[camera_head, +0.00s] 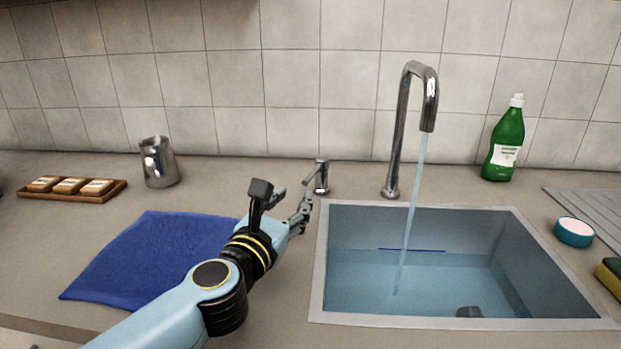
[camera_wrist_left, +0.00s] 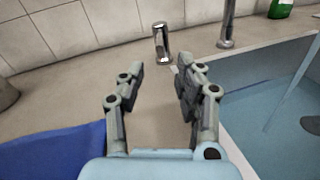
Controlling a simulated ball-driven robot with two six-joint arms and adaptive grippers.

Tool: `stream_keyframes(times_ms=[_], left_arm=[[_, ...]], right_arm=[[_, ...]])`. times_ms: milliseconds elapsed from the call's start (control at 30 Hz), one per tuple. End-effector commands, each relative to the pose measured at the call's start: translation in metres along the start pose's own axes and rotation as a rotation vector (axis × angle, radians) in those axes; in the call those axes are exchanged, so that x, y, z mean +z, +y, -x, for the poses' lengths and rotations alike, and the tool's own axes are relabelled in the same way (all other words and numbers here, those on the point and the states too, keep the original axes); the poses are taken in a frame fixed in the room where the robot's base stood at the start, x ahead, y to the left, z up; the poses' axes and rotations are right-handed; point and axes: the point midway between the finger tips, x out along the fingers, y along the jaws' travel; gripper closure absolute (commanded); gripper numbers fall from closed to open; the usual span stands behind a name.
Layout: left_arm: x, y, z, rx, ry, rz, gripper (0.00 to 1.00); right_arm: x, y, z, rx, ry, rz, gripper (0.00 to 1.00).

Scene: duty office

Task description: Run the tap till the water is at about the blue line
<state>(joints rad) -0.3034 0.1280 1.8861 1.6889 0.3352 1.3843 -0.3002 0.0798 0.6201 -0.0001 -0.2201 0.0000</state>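The steel tap spout (camera_head: 428,100) stands behind the sink (camera_head: 318,270) and a stream of water (camera_head: 413,205) runs from it. The water (camera_head: 450,285) in the basin has its surface close to the blue line (camera_head: 412,250) on the back wall; the line still shows. The small steel tap lever (camera_head: 321,178) stands left of the spout, and also shows in the left wrist view (camera_wrist_left: 161,42). My left gripper (camera_head: 293,204) is just in front of the lever; in the left wrist view its fingers (camera_wrist_left: 160,82) are apart, empty, with the lever beyond them. My right gripper is not in view.
A blue cloth (camera_head: 150,260) lies left of my arm. Behind it are a steel jug (camera_head: 159,162) and a wooden tray (camera_head: 105,193) of small blocks. A green bottle (camera_head: 504,140), a round blue tub (camera_head: 573,232) and a sponge (camera_head: 610,275) stand right of the sink.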

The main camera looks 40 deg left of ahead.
Motion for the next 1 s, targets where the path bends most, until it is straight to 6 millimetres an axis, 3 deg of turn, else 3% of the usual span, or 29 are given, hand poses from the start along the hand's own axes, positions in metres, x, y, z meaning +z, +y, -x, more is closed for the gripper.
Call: stream_keyframes(times_ms=[300, 500, 867, 1000], left_arm=[[0.003, 0.001, -0.063, 0.000, -0.004, -0.006, 0.66], [0.002, 0.000, -0.090, 0.000, -0.002, -0.005, 0.66], [0.001, 0.000, -0.098, -0.001, -0.001, -0.005, 0.66], [0.001, 0.000, -0.098, -0.001, -0.001, -0.005, 0.80]], right_arm=[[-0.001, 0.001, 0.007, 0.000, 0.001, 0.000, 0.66], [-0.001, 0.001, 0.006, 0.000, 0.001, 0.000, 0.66], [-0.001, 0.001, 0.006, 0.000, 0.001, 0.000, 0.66], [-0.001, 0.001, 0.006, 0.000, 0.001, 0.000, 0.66]])
